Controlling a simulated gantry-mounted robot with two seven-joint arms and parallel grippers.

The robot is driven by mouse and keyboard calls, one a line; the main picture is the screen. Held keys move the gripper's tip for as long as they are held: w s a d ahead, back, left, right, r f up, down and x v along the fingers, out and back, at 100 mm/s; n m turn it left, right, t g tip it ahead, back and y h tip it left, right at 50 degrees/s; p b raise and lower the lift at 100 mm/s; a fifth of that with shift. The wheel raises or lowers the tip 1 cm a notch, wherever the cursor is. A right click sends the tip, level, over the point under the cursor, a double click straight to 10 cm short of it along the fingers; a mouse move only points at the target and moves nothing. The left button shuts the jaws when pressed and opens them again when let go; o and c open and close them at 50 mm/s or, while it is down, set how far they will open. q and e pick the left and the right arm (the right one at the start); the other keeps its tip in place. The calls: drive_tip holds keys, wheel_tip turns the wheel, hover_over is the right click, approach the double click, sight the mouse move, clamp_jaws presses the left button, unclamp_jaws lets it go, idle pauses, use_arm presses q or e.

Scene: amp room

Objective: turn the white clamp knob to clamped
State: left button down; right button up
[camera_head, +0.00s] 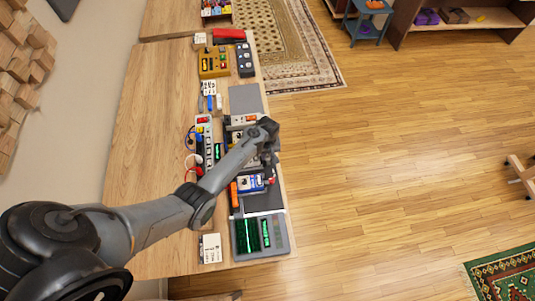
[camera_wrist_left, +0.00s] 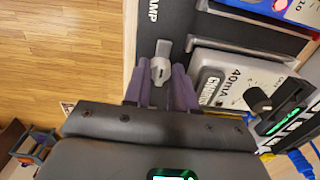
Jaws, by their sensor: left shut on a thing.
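The white clamp knob (camera_wrist_left: 161,67) stands on a dark panel in the left wrist view, under partly visible white lettering that reads "AMP". My left gripper (camera_wrist_left: 162,82) has its purple fingers on both sides of the knob and is shut on it. In the head view my left arm reaches across the bench, and its gripper (camera_head: 269,176) points down at the bench's right edge. There the arm and gripper hide the knob. My right gripper is not in view.
A grey module marked 40mA (camera_wrist_left: 235,78) with a black knob sits just right of the fingers in the wrist view. A meter with green displays (camera_head: 262,236) stands at the bench's near end. Bare wooden bench (camera_head: 155,130) lies to the left.

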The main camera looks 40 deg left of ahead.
use_arm(q)
drive_tip(key=m+p, duration=0.2)
drive_tip(key=m, duration=0.1)
drive_tip(key=shift+r+m, duration=0.15)
drive_tip(key=shift+m, duration=0.25)
drive_tip(key=m+p, duration=0.1)
drive_tip(key=m, duration=0.3)
drive_tip(key=shift+m+p, duration=0.3)
drive_tip(key=m, duration=0.4)
drive_tip(key=shift+m, duration=0.3)
drive_tip(key=m, duration=0.4)
drive_tip(key=shift+f+m, duration=0.2)
drive_tip(key=shift+m, duration=0.1)
drive_tip(key=c, duration=1.2)
unclamp_jaws()
